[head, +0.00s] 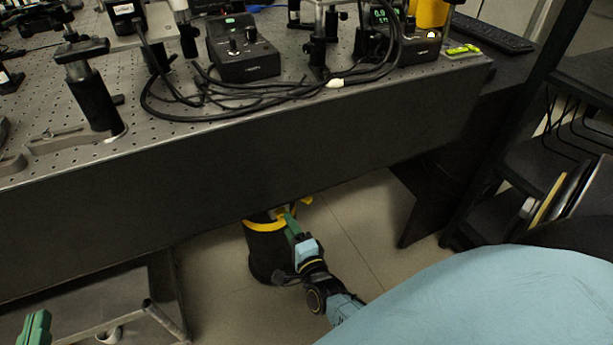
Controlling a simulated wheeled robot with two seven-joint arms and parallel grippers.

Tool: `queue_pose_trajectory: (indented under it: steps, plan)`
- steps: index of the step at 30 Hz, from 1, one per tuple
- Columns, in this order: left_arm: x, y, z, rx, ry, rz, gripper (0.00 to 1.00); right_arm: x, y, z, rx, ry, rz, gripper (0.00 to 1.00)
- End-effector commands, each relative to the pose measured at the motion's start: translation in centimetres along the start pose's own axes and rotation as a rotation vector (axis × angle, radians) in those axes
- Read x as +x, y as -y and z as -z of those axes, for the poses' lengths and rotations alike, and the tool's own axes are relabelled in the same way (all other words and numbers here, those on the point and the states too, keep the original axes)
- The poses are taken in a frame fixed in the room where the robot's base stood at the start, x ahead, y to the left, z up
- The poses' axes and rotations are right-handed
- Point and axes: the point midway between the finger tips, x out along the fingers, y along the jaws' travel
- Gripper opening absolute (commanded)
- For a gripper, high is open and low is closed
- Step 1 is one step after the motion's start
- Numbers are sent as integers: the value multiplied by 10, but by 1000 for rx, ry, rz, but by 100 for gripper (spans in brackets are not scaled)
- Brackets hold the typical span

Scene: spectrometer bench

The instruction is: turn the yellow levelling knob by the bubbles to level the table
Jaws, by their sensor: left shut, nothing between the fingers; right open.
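The yellow levelling knob (262,226) shows below the table edge as a yellow ring with small lugs around the top of a black cylindrical leg (268,260). My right gripper (289,218) is open, with its green fingers right at the knob's near right side. Whether they touch it I cannot tell. A yellow-green bubble level (462,51) lies on the table's right corner; its bubbles are too small to read. My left gripper (36,325) is at the lower left picture edge, shut and empty, partly cut off.
The perforated optical table (190,135) carries posts, black control boxes (240,50) and loose cables, and its deep front panel overhangs the knob. A metal frame (100,315) stands at lower left. Dark shelves (540,165) are at right. Tiled floor (350,220) is open between.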

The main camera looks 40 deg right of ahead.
Motion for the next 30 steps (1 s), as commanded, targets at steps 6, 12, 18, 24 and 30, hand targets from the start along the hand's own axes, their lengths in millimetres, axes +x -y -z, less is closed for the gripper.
queue_pose_trajectory:
  steps: [6, 12, 18, 24, 30]
  plan:
    - [-10, 8, -37, 4, 240, 21, 0, -33, 1, 0, 0, 1, -2, 51]
    - [-27, 15, -69, 5, 454, 40, 0, -64, 1, 0, 0, 0, -2, 51]
    - [-46, 20, -93, 2, 621, 54, 0, -90, 1, 0, 0, 0, -2, 51]
    - [-56, 23, -103, 0, 700, 62, 0, -103, 0, 0, 1, 0, 0, 51]
    - [-58, 23, -105, 0, 712, 63, 0, -104, 0, 0, 0, 0, 1, 51]
